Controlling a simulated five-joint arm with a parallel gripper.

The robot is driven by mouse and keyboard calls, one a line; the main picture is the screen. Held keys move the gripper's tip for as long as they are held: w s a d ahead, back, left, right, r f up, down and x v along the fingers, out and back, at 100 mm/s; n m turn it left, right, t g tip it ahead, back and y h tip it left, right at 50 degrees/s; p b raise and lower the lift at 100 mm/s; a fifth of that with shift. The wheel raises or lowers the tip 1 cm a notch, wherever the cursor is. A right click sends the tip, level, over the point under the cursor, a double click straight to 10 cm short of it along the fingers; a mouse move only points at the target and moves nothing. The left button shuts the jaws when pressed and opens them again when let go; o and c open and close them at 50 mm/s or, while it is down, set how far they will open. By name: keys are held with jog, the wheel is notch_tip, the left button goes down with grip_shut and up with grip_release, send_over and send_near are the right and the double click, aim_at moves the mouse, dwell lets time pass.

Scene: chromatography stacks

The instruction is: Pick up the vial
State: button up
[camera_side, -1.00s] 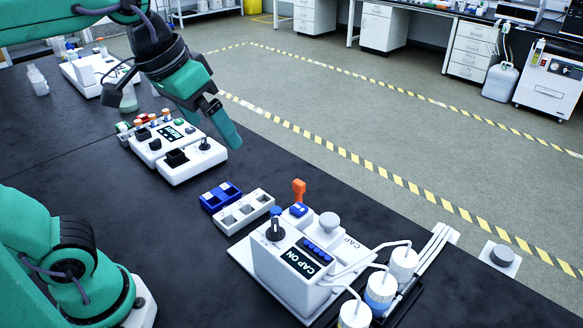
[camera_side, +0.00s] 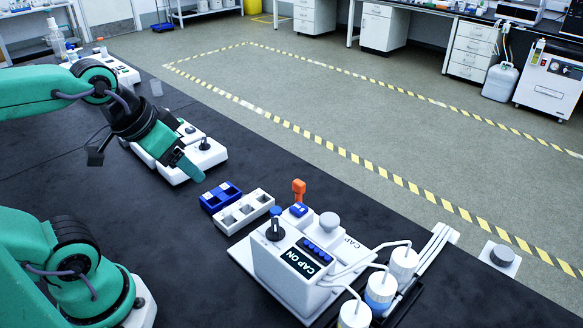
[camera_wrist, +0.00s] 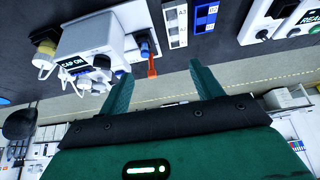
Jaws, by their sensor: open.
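I cannot pick out a vial for certain. My gripper (camera_side: 190,168) is open and empty, above the table in front of the white control box (camera_side: 212,154). In the wrist view its two fingers (camera_wrist: 162,82) stand wide apart with nothing between them. The blue rack (camera_wrist: 207,17) and white rack (camera_wrist: 174,22) show above the fingers there.
An orange upright piece (camera_side: 299,190) stands behind the machine, close to the racks. Several tubed bottles (camera_side: 379,288) stand right of the machine. The dark table (camera_side: 190,265) is clear in front of the racks.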

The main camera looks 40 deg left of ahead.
jog(key=shift+c, duration=1.3)
jog(key=n+g, duration=0.5)
jog(key=n, duration=0.7)
send_over(276, 210)
jog(key=f, duration=1.1)
jog(key=shift+s+a+f, duration=0.1)
jog(key=shift+s+f, duration=0.05)
jog(key=shift+s, duration=0.1)
jog(key=shift+w+f+n+g, duration=0.25)
jog(key=shift+f+n+g, duration=0.05)
jog(key=shift+f+n, duration=0.1)
jog(key=shift+f, duration=3.9)
